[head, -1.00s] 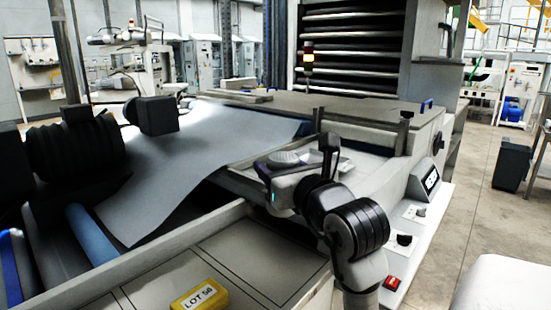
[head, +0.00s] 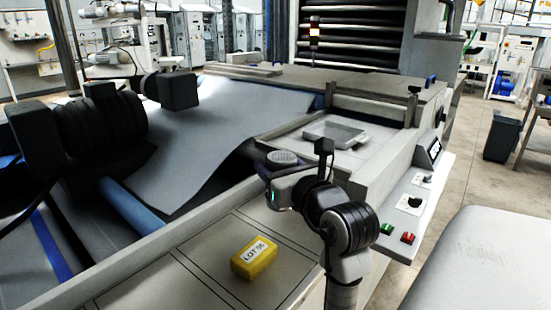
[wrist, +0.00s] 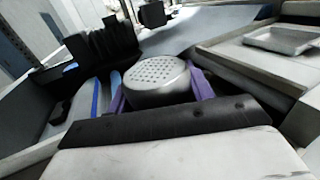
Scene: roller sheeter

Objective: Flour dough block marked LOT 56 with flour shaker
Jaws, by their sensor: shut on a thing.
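The yellow dough block (head: 254,258) has a white label reading LOT 56. It lies on the marked grey panel in the lower middle of the head view. My gripper (wrist: 158,88) is shut on the flour shaker (wrist: 157,80), a metal cylinder with a perforated round top. The shaker's top also shows in the head view (head: 283,158). In the head view my gripper is above and a little right of the block, apart from it. The shaker's lower part is hidden by my gripper. The block does not show in the wrist view.
A shallow metal tray (head: 334,134) sits in the recess at the machine's right, empty. The grey belt sheet (head: 215,125) slopes at left. A control panel with green and red buttons (head: 407,238) stands on the right. The panel around the block is clear.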

